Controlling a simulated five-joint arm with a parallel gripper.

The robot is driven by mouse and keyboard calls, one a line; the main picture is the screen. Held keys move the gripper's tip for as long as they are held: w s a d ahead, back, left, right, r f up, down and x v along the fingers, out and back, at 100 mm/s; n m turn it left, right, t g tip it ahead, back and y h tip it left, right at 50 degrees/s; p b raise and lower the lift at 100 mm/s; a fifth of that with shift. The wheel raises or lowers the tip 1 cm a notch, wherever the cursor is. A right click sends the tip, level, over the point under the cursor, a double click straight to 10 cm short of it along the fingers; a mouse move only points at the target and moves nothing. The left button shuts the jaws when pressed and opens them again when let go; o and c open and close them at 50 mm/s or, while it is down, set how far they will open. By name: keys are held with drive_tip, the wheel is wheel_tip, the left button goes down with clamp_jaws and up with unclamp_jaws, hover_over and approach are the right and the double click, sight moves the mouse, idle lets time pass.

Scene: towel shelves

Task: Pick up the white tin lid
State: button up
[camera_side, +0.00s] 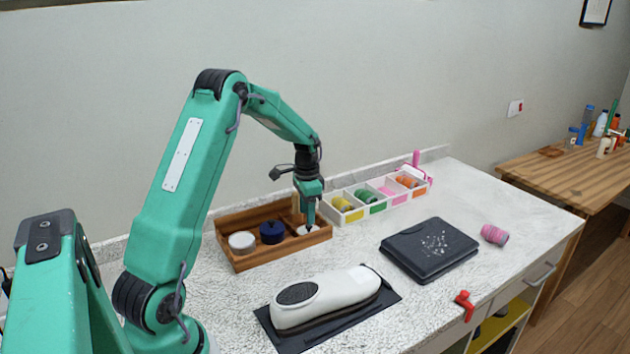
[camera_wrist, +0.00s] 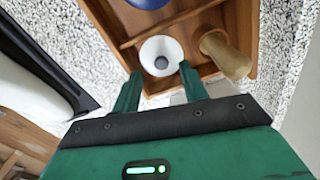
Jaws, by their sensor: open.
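The white tin lid (camera_side: 304,230) sits in the right compartment of a wooden tray (camera_side: 290,251), partly hidden by my gripper (camera_side: 309,228) in the side view. In the wrist view the lid (camera_wrist: 148,50) is a white disc with a dark round centre. My gripper (camera_wrist: 158,76) is open there, with one finger to each side of the lid's near edge. It holds nothing. Whether the fingers touch the lid cannot be told.
A wooden peg (camera_wrist: 226,57) stands close right of the lid. A dark blue round item (camera_side: 272,232) and another white round item (camera_side: 242,241) fill the other compartments. A white divided box (camera_side: 352,217) with spools stands right of the tray. A white iron (camera_side: 325,298) lies in front.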

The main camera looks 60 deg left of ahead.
sight(307, 226)
drive_tip(key=shift+f, duration=2.1)
clamp_jaws()
